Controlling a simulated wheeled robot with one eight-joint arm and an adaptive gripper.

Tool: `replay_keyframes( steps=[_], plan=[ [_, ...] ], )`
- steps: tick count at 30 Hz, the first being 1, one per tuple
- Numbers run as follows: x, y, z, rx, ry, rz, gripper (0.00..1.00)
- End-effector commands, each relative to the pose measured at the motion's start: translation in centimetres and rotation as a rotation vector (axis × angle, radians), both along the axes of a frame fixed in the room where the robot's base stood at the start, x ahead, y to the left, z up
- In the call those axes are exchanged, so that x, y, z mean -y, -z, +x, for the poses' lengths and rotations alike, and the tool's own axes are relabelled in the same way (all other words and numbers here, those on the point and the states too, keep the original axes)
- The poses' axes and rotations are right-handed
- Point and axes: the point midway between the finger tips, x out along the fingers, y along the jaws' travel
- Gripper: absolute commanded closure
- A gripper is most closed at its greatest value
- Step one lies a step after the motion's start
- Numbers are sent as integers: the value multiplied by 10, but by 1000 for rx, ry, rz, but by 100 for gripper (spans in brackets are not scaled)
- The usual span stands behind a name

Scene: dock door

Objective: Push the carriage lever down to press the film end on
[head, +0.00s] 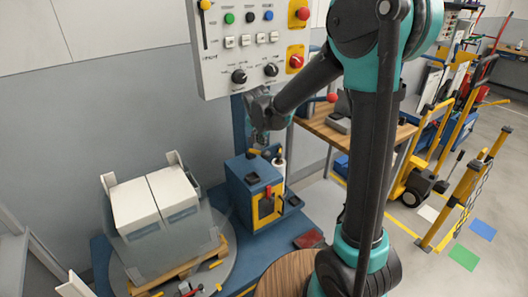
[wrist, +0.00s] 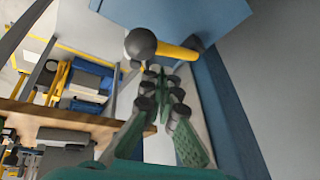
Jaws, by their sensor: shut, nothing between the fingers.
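The carriage (head: 238,172) is a blue box with a yellow front, low on the blue column in the head view. Its lever (wrist: 178,52) is a short yellow rod with a dark round knob (wrist: 140,43), sticking out from a blue body in the wrist view. In the head view a dark knob (head: 254,152) shows at the carriage top, just below my gripper (head: 262,138). In the wrist view my gripper (wrist: 161,76) is shut and empty, its tips close to the knob; I cannot tell whether they touch it. I cannot make out the film end.
White boxes (head: 133,205) stand on a wooden pallet (head: 160,282) on the turntable at left. A control panel (head: 250,40) with buttons and knobs hangs above the carriage. A wooden workbench (head: 322,132) stands behind my arm. A yellow barrier (head: 462,205) stands at right.

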Motion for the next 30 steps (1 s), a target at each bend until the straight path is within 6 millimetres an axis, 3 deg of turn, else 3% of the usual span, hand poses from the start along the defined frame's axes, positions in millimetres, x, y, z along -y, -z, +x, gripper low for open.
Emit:
replay_keyframes(
  steps=[7,21,30],
  plan=[
    [-1,-2,1,0,0,0,100],
    [-9,-39,14,0,0,0,100],
    [-11,-46,16,0,0,0,100]
  ],
)
